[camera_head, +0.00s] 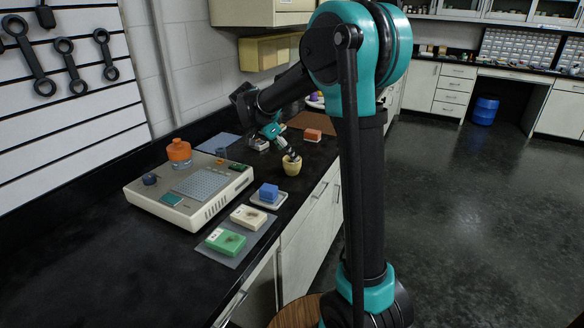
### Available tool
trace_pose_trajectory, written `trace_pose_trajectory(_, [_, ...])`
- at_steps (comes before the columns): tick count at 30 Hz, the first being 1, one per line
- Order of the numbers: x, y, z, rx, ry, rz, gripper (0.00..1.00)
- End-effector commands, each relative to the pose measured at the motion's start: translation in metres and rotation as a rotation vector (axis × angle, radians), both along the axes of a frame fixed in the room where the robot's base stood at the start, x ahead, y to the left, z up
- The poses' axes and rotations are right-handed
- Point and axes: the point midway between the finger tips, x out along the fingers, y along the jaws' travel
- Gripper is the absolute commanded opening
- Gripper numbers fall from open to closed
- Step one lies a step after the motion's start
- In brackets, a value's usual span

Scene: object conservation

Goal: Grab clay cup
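A small pale tan cup (292,168), which looks like the clay cup, stands upright near the front edge of the black counter. My gripper (291,157) points down at the cup from the upper left. Its dark fingertips are at the cup's rim and overlap the opening in this view. It is too small to tell whether the fingers touch the cup or are closed on its wall.
A beige device (205,187) with an orange jar (179,152) on it stands to the left. A blue block sits on a white dish (280,200) in front of the cup. Green (225,241) and cream (249,216) blocks lie nearer. A red-orange block (312,135) is behind.

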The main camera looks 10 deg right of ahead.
Motion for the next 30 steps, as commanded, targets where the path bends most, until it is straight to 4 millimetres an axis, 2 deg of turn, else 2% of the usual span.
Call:
trace_pose_trajectory(4, [0.002,-0.004,-0.01,0.0,-0.001,-0.001,0.82])
trace_pose_trajectory(12, [0.01,-0.018,-0.043,0.0,0.0,-0.001,0.82])
trace_pose_trajectory(22, [0.011,-0.021,-0.048,0.0,0.0,0.0,0.82])
trace_pose_trajectory(30, [0.011,-0.021,-0.048,0.0,0.0,0.0,0.48])
